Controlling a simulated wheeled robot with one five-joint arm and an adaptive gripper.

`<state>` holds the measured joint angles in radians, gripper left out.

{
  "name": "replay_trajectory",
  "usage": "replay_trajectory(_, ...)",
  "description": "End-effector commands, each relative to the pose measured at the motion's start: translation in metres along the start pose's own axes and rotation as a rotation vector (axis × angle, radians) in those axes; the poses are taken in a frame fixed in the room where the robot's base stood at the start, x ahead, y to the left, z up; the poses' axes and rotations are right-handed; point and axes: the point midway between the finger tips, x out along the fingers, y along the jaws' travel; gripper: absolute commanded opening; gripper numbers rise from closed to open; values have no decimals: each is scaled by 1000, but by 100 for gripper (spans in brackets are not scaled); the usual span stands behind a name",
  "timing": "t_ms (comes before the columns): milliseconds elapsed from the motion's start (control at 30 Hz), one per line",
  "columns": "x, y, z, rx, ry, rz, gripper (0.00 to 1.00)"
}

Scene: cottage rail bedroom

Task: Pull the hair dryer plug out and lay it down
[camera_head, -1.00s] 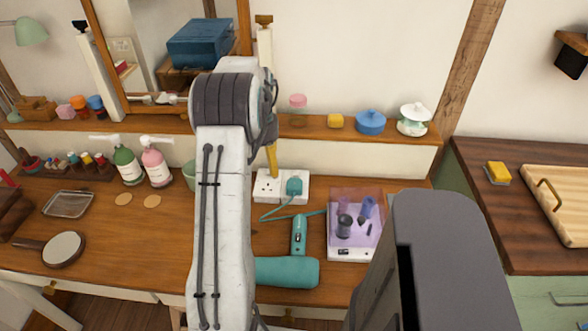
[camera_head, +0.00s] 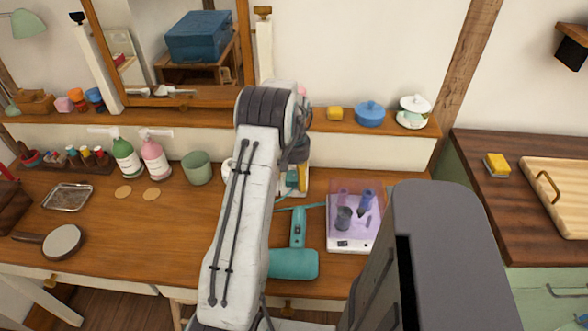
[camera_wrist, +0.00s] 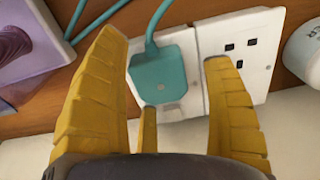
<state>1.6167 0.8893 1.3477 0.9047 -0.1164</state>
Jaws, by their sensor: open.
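The teal plug (camera_wrist: 161,76) sits in one half of the white double wall socket (camera_wrist: 242,48); the other half is empty, with dark slots showing. In the wrist view, my gripper (camera_wrist: 164,52) is open, with yellow fingers on either side of the plug. I see gaps between plug and fingers, so it is not clasped. In the head view my gripper (camera_head: 299,178) is over the socket and mostly hides it. The teal hair dryer (camera_head: 294,264) lies on the wooden table, handle toward the socket. Its teal cord (camera_wrist: 153,20) leads from the plug.
A clear purple-tinted box (camera_head: 352,222) with small items stands right of the dryer. A green cup (camera_head: 197,168) and pump bottles (camera_head: 155,160) stand left. A shelf ledge (camera_head: 350,126) runs above the socket. Table space at the left front (camera_head: 140,235) is clear.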

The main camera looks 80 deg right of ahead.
Motion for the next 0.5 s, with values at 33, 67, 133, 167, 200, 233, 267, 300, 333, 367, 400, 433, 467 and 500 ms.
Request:
replay_trajectory(33,3,0,0,0,-1,0,75)
replay_trajectory(67,4,0,0,0,-1,0,75)
replay_trajectory(133,7,0,0,0,-1,0,75)
replay_trajectory(167,8,0,0,0,-1,0,75)
replay_trajectory(200,9,0,0,0,0,0,75)
replay_trajectory(233,9,0,0,0,0,0,75)
replay_trajectory(267,9,0,0,0,0,0,75)
replay_trajectory(300,9,0,0,0,0,0,75)
replay_trajectory(333,9,0,0,0,0,0,75)
replay_trajectory(367,9,0,0,0,0,0,75)
replay_trajectory(400,9,0,0,0,0,0,75)
replay_trajectory(433,9,0,0,0,0,0,75)
replay_trajectory(467,9,0,0,0,0,0,75)
replay_trajectory(500,9,0,0,0,0,0,76)
